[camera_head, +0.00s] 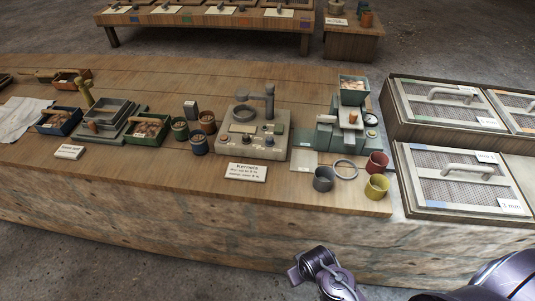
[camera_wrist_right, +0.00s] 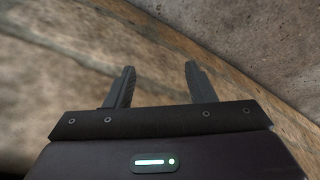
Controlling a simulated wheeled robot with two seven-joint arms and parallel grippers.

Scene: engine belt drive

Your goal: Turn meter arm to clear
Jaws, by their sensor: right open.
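A beige machine (camera_head: 246,143) stands on the wooden bench in the head view. A grey arm on a post (camera_head: 269,100) rises at its back right, and its short bar reaches left over the machine top. I take this to be the meter arm. A dark ring (camera_head: 243,113) sits at the back left of the machine top, under or near the bar's left end. My right gripper (camera_wrist_right: 160,68) is open and empty in the right wrist view, facing blurred wood and grey floor, with nothing between its fingers. My left gripper is not in view.
A green-grey machine (camera_head: 338,136) stands to the right, with grey, red and yellow cups (camera_head: 376,187) before it. Small dark cups (camera_head: 180,128) stand to the left. A label card (camera_head: 246,172) is at the front. Mesh-lidded boxes (camera_head: 450,165) fill the right.

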